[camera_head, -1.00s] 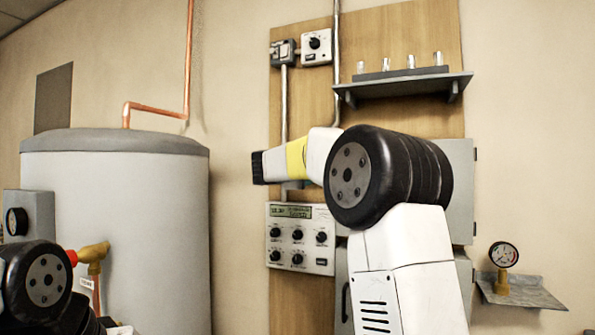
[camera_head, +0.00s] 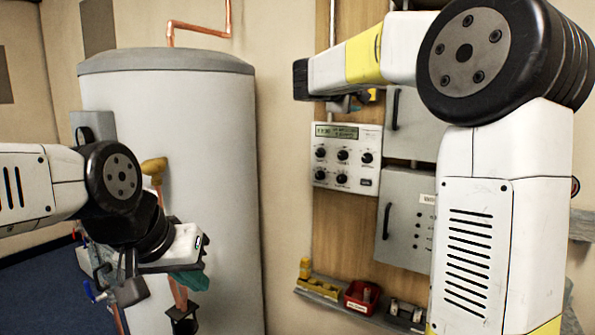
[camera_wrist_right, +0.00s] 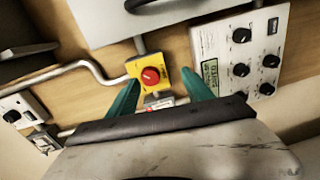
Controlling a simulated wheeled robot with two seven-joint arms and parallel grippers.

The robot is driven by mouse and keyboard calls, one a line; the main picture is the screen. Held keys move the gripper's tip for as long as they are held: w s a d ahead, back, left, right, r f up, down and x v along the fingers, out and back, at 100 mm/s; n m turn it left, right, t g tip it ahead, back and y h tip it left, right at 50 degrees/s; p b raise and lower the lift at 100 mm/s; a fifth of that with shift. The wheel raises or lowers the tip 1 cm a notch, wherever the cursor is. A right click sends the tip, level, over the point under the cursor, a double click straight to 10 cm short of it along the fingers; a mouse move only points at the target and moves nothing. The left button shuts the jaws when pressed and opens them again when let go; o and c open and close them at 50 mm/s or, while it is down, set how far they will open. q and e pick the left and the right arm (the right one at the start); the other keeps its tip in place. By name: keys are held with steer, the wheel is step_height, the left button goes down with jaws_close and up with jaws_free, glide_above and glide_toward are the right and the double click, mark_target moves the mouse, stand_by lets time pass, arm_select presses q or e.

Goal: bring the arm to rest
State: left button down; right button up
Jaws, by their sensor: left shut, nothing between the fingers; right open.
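My left arm (camera_head: 110,190) comes in from the left in the head view, in front of the grey tank. Its gripper (camera_head: 192,281) points down, with teal fingers shut and partly hidden by the wrist. My right arm (camera_head: 500,200) rises at the right of the head view and bends left across the wall board; its fingers do not show there. In the right wrist view my right gripper (camera_wrist_right: 163,84) is open and empty. Its two teal fingers stand apart before the board, with a yellow box and red knob (camera_wrist_right: 150,76) seen between them.
A tall grey tank (camera_head: 190,110) with copper pipe stands behind my left arm. A control panel (camera_head: 345,158) and grey cabinets (camera_head: 404,215) are on the wooden board. Below, a shelf holds a red bin (camera_head: 361,297) and brass parts. Blue floor shows at lower left.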

steer(key=s+d+f+m+g+y, duration=0.2)
steer(key=s+d+f+g, duration=0.1)
steer(key=s+f, duration=0.5)
steer(key=s+d+f+m+g+y, duration=0.2)
steer(key=s+f+g+y, duration=0.1)
steer(key=s+f, duration=0.5)
steer(key=s+a+f+m+y, duration=0.2)
steer(key=s+a+f, duration=0.1)
steer(key=s, duration=0.3)
steer(key=s+a+f+m+g+y, duration=0.1)
steer(key=s+a+f+m+y, duration=0.1)
steer(key=s+f, duration=0.4)
steer(key=s+a+f+m+g+y, duration=0.1)
steer(key=s+a+f, duration=0.3)
steer(key=s, duration=0.4)
steer(key=shift+a+f+m+y, duration=0.15)
steer(key=shift+a+m+y, duration=0.4)
steer(key=shift+y, duration=0.35)
steer(key=shift+s, duration=0.1)
